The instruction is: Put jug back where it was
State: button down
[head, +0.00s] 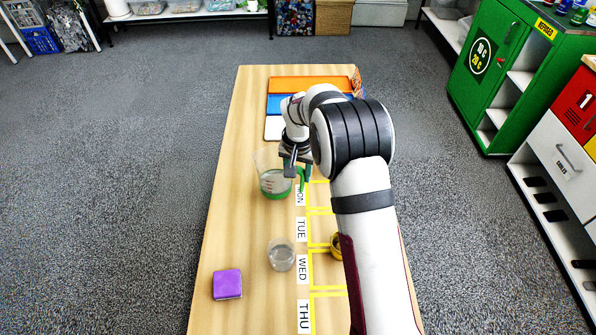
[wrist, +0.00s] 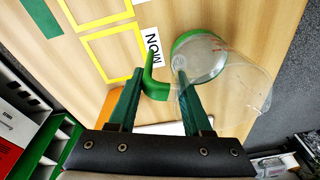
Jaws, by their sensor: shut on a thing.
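The jug (head: 267,168) is clear with a green base and a green handle. It is near the far left part of the wooden table, left of the MON label. My gripper (head: 297,171) is at the jug's right side, shut on its handle. In the wrist view the green handle (wrist: 152,84) shows between the fingers of my gripper (wrist: 160,75), with the clear jug body (wrist: 238,80) to the right. I cannot tell whether the jug's base touches the table.
Yellow taped squares (head: 318,212) with day labels run along the table (head: 246,215). A clear cup (head: 281,255) and a purple block (head: 227,284) stand nearer. A yellow object (head: 336,245) is partly hidden by my arm. Orange (head: 310,84), blue (head: 283,103) and white (head: 273,128) panels lie beyond.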

jog(key=shift+c, duration=1.7)
grip_release()
jog(key=shift+f, duration=0.1)
jog(key=r, duration=0.3)
jog(key=s+r, duration=0.1)
jog(key=r, duration=0.7)
jog(key=shift+s, duration=0.25)
jog(key=s+d+r+m, duration=0.15)
jog(key=s+r, duration=0.25)
jog(key=s, duration=0.4)
jog(key=s+d+r+n, duration=0.1)
jog(key=s+d+r, duration=0.25)
jog(key=s, duration=0.45)
jog(key=s+f+m+g+y, duration=0.1)
jog(key=s+f, duration=0.2)
jog(key=s, duration=1.7)
jog(key=shift+d+g+y, duration=0.3)
jog(key=shift+g+y, duration=0.1)
